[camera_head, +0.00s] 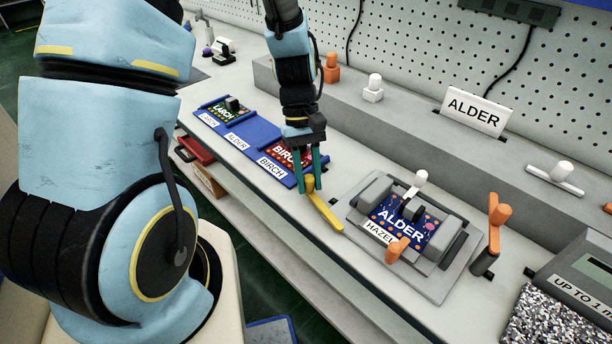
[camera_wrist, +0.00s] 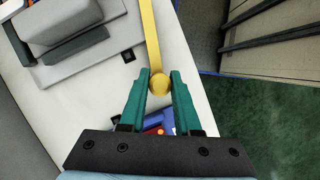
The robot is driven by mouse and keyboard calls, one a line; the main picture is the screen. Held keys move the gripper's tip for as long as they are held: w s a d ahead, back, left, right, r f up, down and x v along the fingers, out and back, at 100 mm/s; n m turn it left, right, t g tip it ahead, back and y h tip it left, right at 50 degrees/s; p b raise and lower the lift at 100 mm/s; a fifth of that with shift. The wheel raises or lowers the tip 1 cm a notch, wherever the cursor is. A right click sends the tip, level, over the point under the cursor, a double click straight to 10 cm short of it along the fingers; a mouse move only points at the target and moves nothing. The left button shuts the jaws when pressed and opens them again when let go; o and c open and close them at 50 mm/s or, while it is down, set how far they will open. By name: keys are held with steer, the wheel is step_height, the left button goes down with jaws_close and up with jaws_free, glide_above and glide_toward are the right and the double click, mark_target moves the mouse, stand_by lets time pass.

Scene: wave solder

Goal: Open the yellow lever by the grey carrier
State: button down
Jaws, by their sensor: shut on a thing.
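The yellow lever (camera_head: 324,212) lies on the bench just left of the grey carrier (camera_head: 432,284), its knob end toward the blue tray. My gripper (camera_head: 310,187) points down over the knob end, with its green fingers around it. In the wrist view my gripper (camera_wrist: 159,84) has a finger on each side of the round yellow knob, and the yellow lever (camera_wrist: 151,35) runs away from it to the top edge. The grey carrier holds a blue ALDER board (camera_head: 402,217) between grey blocks; its HAZEL label shows in front.
A blue tray (camera_head: 238,143) with LARCH and BIRCH boards lies left of the lever. Orange levers (camera_head: 397,250) and (camera_head: 494,222) an orange upright handle stand by the carrier. A grey ledge with an ALDER sign (camera_head: 474,110) runs behind. The bench's front edge is close to the lever.

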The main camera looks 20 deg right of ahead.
steer(key=m, duration=0.1)
steer(key=d+m+y+p, duration=0.1)
steer(key=m, duration=0.1)
steer(key=d+m, duration=0.1)
steer(key=shift+w+r+m+t+y, duration=0.1)
steer(key=shift+m+t+y, duration=0.2)
steer(key=shift+s+d+m+t+y+p, duration=0.15)
steer(key=shift+d+m+t+y+p, duration=0.25)
steer(key=shift+m, duration=0.85)
steer(key=shift+s+d+m+t+y+p, duration=0.15)
steer(key=shift+d+m+y, duration=0.3)
steer(key=shift+m, duration=0.8)
steer(key=c, duration=0.6)
jaws_free()
steer(key=b+v, duration=0.2)
steer(key=v, duration=0.8)
steer(key=shift+w+d+r, duration=0.1)
steer(key=shift+d+r, duration=0.05)
steer(key=shift+r, duration=0.1)
